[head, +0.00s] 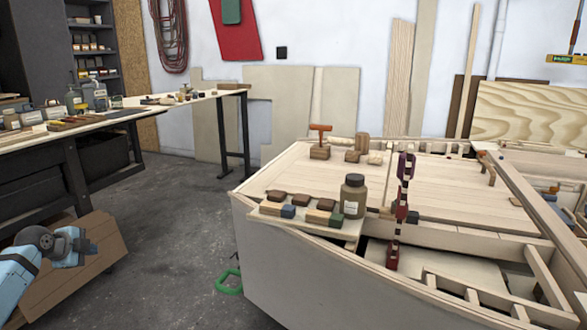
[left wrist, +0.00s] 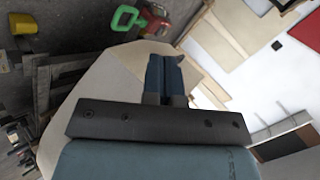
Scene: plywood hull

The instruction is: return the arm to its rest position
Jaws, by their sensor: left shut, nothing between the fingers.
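My left arm (head: 18,268) comes in low at the left edge of the head view, and its gripper (head: 88,246) hangs in front of a brown cardboard box. It is clear of the workbench and well left of the plywood hull. In the left wrist view the two dark blue fingers (left wrist: 165,72) are together with nothing between them. My right gripper is not in view.
The plywood hull (head: 285,260) fills the right, with a bottle (head: 353,196), wooden blocks and a red-and-black clamp (head: 400,210) on it. A workbench (head: 60,130) stands at left. A green-handled object (head: 229,281) lies on the floor. Grey floor between is open.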

